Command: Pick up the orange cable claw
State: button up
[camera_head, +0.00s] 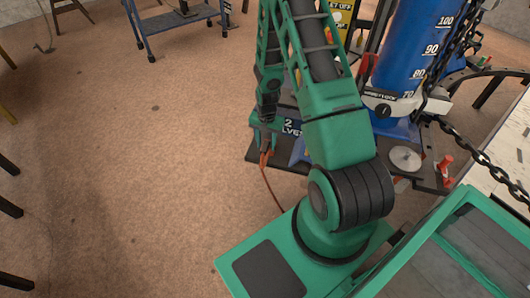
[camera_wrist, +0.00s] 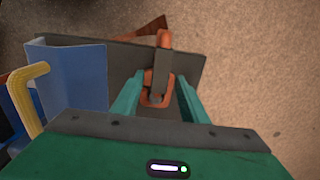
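The orange cable claw (camera_wrist: 158,98) is in the wrist view, with a dark grey bar across its middle and an orange hooked end (camera_wrist: 164,39) above. It lies over a dark plate (camera_wrist: 190,62). My gripper (camera_wrist: 161,90) has its green fingers spread on either side of the claw's near part, and I see no clear grip on it. In the head view my gripper (camera_head: 265,128) points down at the left edge of the dark base.
A blue body (camera_wrist: 75,75) with a yellow handle (camera_wrist: 28,95) stands close left of my fingers in the wrist view. In the head view a blue cylinder (camera_head: 405,45), a black chain (camera_head: 485,160) and a dark base (camera_head: 430,175) are right. Open floor (camera_head: 130,170) lies left.

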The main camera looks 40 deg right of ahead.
jog(key=shift+f, duration=0.8)
grip_shut()
jog(key=shift+r, duration=0.15)
notch_tip(320, 180, up, 4)
jog(key=s+a+r, duration=0.4)
jog(key=a+r, duration=0.2)
jog(key=a, duration=0.4)
jog(key=shift+s+a+r, duration=0.2)
jog(key=shift+a+r, duration=0.15)
jog(key=shift+r, duration=0.05)
